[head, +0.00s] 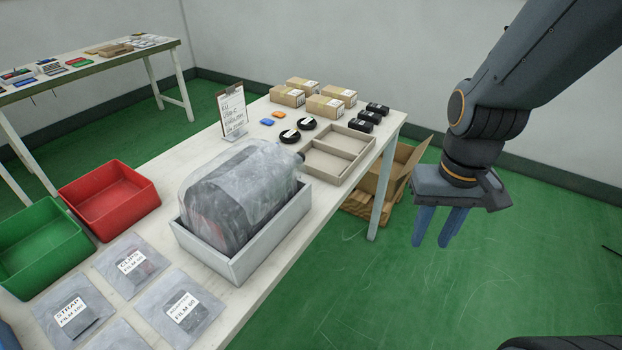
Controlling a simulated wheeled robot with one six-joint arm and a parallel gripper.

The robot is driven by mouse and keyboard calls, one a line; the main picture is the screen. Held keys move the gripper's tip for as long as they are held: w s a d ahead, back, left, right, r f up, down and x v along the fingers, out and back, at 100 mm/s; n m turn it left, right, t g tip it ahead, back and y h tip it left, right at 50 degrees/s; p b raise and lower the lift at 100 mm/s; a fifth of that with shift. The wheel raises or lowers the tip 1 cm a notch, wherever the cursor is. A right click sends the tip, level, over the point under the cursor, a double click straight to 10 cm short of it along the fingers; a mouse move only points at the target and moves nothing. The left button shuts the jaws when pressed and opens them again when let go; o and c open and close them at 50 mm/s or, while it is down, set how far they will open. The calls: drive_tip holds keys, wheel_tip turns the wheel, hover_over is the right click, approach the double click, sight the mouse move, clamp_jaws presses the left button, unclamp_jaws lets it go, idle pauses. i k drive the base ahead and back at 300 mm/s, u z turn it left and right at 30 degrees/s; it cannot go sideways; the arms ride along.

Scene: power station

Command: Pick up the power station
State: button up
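The power station (240,190) appears to be the dark, bulky item under a cloudy, translucent wrap. It sits in an open grey box (255,250) on the white table, and the wrap hides most of its detail. My gripper (434,242) hangs to the right of the table, over the green floor. Its two blue fingers point down with a gap between them and nothing in it. The gripper is well apart from the power station.
Red bin (110,203) and green bin (40,245) stand left, flat labelled bags (180,308) in front. Behind are a sign (233,110), a divided tray (338,150), black rolls and small boxes (325,108). A cardboard box (390,185) stands beside the table.

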sight(227, 201)
drive_tip(key=z, duration=1.35)
drive_tip(key=k, duration=1.1)
drive_tip(key=u, duration=1.2)
drive_tip(key=i, duration=1)
drive_tip(key=z, duration=0.05)
